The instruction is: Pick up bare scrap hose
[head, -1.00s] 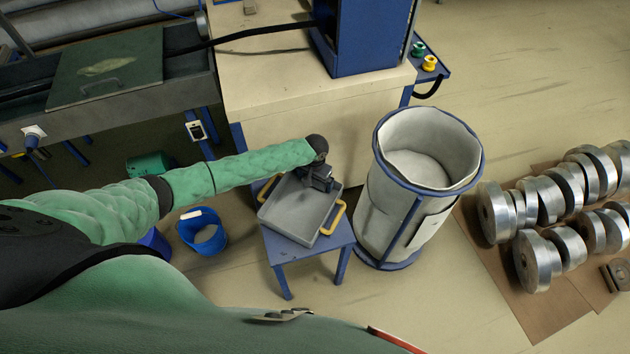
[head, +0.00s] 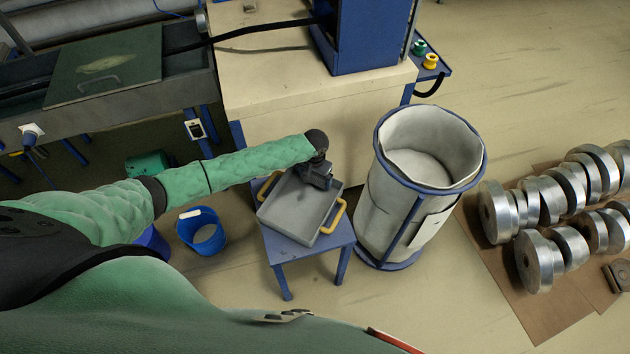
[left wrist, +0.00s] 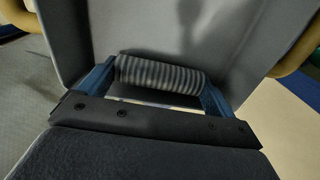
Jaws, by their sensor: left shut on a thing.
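The bare scrap hose (left wrist: 160,76) is a short grey ribbed piece in the left wrist view. It lies crosswise between the two blue fingers of my left gripper (left wrist: 161,84), which is shut on it. In the head view my left gripper (head: 319,179) is over the far part of a grey tray (head: 290,215) with yellow handles. The hose is hidden there by the gripper. Whether the hose still touches the tray floor I cannot tell. My right gripper is not in view.
The tray stands on a small blue table (head: 284,250). A tall lined bin (head: 385,205) stands close to its right, and a blue bucket (head: 205,236) to its left. A beige bench (head: 300,120) is behind. Metal rolls (head: 540,262) lie at far right.

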